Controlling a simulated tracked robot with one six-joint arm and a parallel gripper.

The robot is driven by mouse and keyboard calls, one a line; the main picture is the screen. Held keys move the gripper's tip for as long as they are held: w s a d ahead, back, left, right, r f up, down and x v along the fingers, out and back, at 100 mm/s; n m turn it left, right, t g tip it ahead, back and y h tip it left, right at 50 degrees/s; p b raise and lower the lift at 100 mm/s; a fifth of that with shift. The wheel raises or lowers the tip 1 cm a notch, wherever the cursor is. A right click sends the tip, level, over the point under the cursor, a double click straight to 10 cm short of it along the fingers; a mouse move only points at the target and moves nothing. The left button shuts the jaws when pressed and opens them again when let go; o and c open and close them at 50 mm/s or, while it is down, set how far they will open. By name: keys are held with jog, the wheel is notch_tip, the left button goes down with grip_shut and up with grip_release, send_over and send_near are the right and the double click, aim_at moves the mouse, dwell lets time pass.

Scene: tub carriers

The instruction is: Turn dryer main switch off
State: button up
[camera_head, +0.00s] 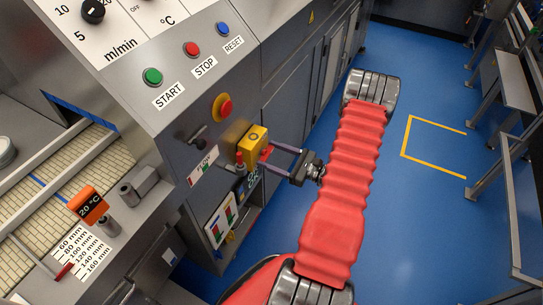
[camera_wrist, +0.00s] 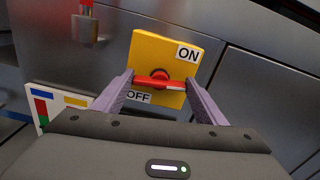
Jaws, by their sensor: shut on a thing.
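The main switch is a yellow plate (camera_wrist: 150,50) on the grey machine front, with a red rotary handle (camera_wrist: 158,80) at its middle. In the wrist view, ON is printed at the plate's upper right and OFF at its lower left. The handle lies nearly level in that view, with a pale mark on its right part. My gripper (camera_wrist: 159,86) is shut on the handle, one finger at each end. In the head view, the yellow switch (camera_head: 252,144) sits on the cabinet's side and my gripper (camera_head: 268,153) reaches it from the right.
Above the switch are an emergency stop (camera_head: 223,107) and the START (camera_head: 152,76), STOP (camera_head: 191,48) and RESET (camera_head: 222,28) buttons. Blue floor (camera_head: 400,215) is clear to the right.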

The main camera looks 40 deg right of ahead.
jog(key=shift+f+m, duration=0.1)
jog(key=shift+m, duration=0.5)
jog(key=o, duration=1.1)
jog(key=shift+c, duration=0.2)
jog(key=shift+s+d, duration=0.1)
jog(key=v, duration=1.3)
jog(key=shift+s, duration=0.3)
